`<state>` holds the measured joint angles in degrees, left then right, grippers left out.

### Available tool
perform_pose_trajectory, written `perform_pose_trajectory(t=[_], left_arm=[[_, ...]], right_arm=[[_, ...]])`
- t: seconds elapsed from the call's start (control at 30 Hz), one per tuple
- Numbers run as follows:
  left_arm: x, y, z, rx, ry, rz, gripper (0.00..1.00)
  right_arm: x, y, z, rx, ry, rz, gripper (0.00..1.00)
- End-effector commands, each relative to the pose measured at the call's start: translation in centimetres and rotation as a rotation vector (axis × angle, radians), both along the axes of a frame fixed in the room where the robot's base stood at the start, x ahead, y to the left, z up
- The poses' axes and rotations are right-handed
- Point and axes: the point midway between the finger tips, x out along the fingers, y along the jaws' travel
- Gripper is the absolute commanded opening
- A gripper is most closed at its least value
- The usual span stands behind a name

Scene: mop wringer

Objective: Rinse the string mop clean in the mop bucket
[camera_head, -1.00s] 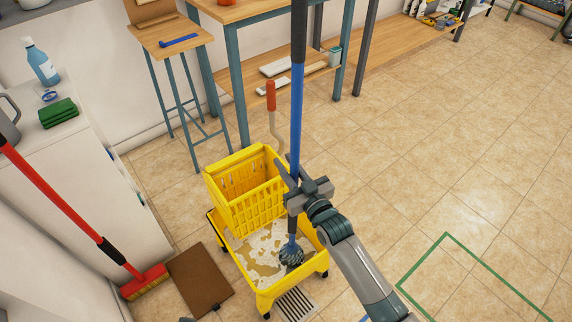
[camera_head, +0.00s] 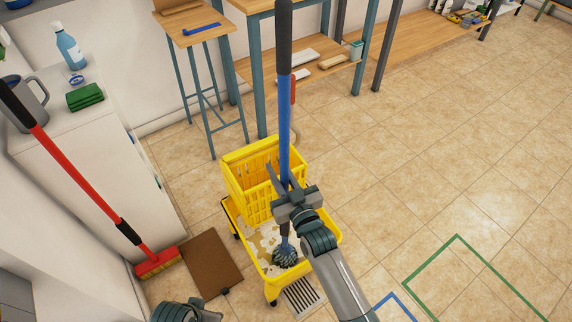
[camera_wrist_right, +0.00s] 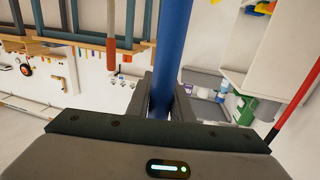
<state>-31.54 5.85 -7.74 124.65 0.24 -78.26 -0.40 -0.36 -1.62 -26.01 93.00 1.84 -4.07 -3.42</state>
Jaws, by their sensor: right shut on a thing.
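The string mop (camera_head: 285,130) has a blue handle with a black grip and stands nearly upright. Its dark, greyish head (camera_head: 285,257) is down in the foamy, dirty water of the yellow mop bucket (camera_head: 333,236). A yellow wringer basket (camera_head: 247,190) sits on the back of the bucket; its red-gripped lever (camera_head: 293,90) is mostly hidden behind the mop. My right gripper (camera_head: 287,192) is shut on the blue handle, which also shows between the jaws in the right wrist view (camera_wrist_right: 172,60). A part of my left arm shows at the bottom edge; its jaws are not visible.
A red broom (camera_head: 80,180) leans at the white cabinet (camera_head: 75,150) on the left. A brown mat (camera_head: 212,262) lies beside the bucket, and a floor drain (camera_head: 302,297) lies in front. A stool (camera_head: 205,40) and workbench stand behind.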

Motion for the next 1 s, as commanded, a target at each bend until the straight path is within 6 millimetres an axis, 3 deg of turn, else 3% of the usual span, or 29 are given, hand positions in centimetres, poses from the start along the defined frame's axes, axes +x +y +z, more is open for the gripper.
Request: perform_pose_trajectory(t=[0.2, 0.57, 1.0], left_arm=[[0.0, 0.0, 0.3, 0.0, 0.0, 0.0, 0.31], [0.0, 0.0, 0.3, 0.0, 0.0, 0.0, 0.31], [0.0, 0.0, 0.7, 0.0, 0.0, 0.0, 0.31]], right_arm=[[-0.5, 0.9, 0.3, 0.003, -0.005, 0.0, 0.0], [-0.4, 0.8, 0.3, 0.001, -0.005, 0.0, 0.0], [1.2, -1.8, 0.3, 0.0, -0.007, 0.0, 0.0]])
